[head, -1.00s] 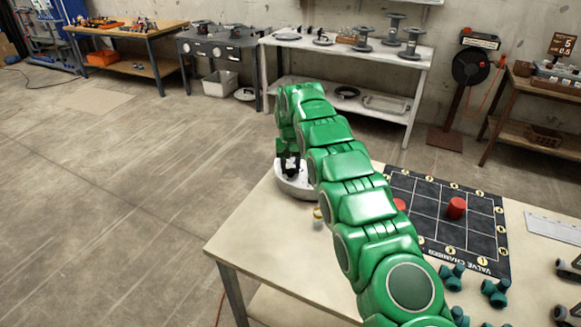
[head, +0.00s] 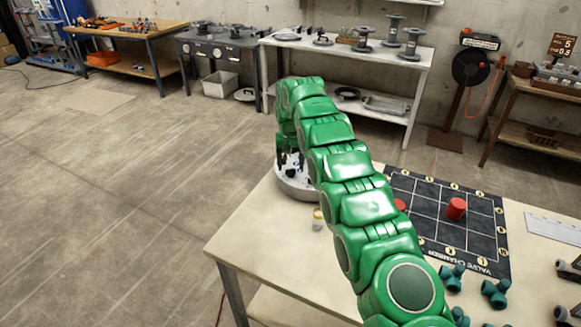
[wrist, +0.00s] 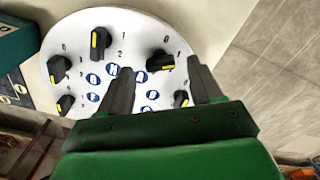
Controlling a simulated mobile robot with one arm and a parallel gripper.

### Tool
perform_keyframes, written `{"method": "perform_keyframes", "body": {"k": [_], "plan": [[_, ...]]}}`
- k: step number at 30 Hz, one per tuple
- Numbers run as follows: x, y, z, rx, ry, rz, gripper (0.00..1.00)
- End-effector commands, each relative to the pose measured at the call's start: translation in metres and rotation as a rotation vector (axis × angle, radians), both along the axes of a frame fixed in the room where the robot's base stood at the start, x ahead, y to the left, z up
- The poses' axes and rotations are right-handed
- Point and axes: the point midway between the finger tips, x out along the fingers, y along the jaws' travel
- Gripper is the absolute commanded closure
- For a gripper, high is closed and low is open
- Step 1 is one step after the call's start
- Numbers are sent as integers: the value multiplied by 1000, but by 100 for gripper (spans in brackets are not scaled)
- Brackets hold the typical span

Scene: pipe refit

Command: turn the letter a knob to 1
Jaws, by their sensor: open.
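A round white dial panel (wrist: 130,30) carries several black knobs with yellow pointer marks, with numbers and blue letter ovals around them. The letters are too small to read surely, so I cannot tell which knob is letter A. My gripper (wrist: 158,66) is open over the panel, a finger on each side in the picture of the upper right knob (wrist: 160,60); contact cannot be told. Other knobs sit at the top (wrist: 97,44), the left (wrist: 58,68) and the lower left (wrist: 66,104). One at the lower right (wrist: 181,98) is partly hidden. The panel (head: 298,193) is on the table's far left in the head view.
A small yellow and white item (head: 318,218) is near the panel on the table (head: 270,240). A black grid board (head: 430,205) with red cylinders (head: 456,209) lies right of my arm. Teal parts (head: 495,292) are at front. Floor to the left is clear.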

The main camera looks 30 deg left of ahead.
Motion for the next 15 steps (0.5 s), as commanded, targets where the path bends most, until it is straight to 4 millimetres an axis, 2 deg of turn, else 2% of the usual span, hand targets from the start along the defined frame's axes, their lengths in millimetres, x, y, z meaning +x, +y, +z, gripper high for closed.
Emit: {"method": "perform_keyframes", "body": {"k": [7, 15], "plan": [[1, 1, 32, 4, -5, 0, 35], [1, 1, 50, 3, -4, 1, 35]]}}
